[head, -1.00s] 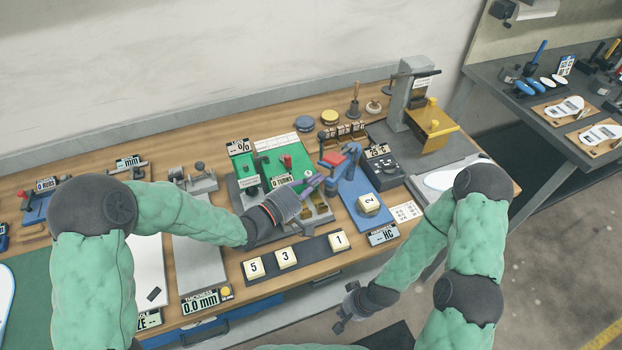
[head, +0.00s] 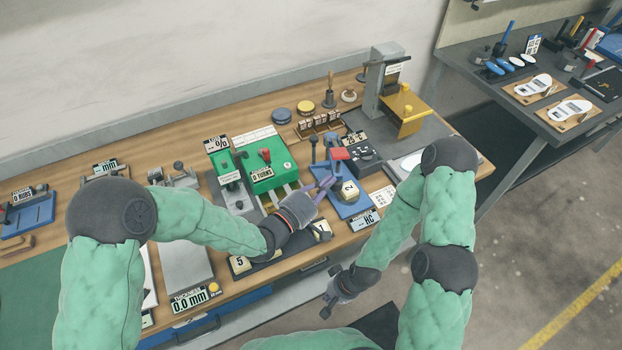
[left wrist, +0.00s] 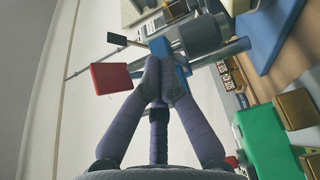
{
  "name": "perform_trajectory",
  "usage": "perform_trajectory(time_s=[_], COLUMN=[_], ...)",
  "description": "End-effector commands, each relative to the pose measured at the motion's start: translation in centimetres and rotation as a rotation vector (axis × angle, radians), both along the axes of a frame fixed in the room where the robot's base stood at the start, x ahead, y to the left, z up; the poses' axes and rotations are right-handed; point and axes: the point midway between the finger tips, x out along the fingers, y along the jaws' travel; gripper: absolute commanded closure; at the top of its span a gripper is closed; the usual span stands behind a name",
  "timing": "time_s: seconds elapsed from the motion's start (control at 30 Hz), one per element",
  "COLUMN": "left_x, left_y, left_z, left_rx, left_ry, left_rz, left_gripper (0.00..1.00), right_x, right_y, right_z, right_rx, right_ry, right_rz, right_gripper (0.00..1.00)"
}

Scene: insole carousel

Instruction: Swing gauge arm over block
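The hardness gauge has a blue base (head: 349,209), an upright blue post (head: 313,150) and an arm with a red part (head: 340,154). The red part also shows in the left wrist view (left wrist: 111,78). The block marked 2 (head: 347,190) sits on the base. My left gripper (head: 328,182) has its fingertips together at the gauge, just left of the block. In the left wrist view they overlap a blue gauge part (left wrist: 160,47); whether they pinch it is unclear. My right gripper (head: 330,294) is open and empty in front of the bench.
Blocks on a dark strip, including the one marked 5 (head: 239,264), lie partly under my left forearm. A green device (head: 262,172) stands left of the gauge, a dark box (head: 362,158) behind it, and an HC display (head: 365,221) in front. A yellow fixture (head: 403,108) stands farther back.

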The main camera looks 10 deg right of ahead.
Motion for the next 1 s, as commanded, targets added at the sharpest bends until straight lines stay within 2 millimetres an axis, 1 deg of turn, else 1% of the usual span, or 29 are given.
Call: perform_trajectory(time_s=[0.03,0.1,0.4,0.63,1.0], left_x=[-0.3,-0.4,-0.5,-0.4,-0.3], left_y=[-0.8,-1.6,-4.1,-5.0,-5.1], left_z=[0.0,-0.1,-0.1,-0.1,0.0], left_rx=[0.001,0.000,0.000,0.000,-0.001], left_ry=[-0.001,0.000,0.000,0.001,0.001], left_rz=[-0.005,-0.005,-0.002,-0.001,0.000], left_gripper=[1.00,1.00,1.00,1.00,1.00], right_x=[0.0,0.0,0.0,0.0,0.0], right_y=[0.0,0.0,0.0,0.0,0.0], right_z=[-0.1,-0.2,-0.6,-0.8,-0.8], right_rx=[0.000,0.000,0.000,0.000,0.000], right_ry=[0.000,0.000,0.000,0.000,0.000], right_rz=[0.000,0.000,0.000,0.000,0.000], right_gripper=[1.00,1.00,1.00,1.00,1.00])
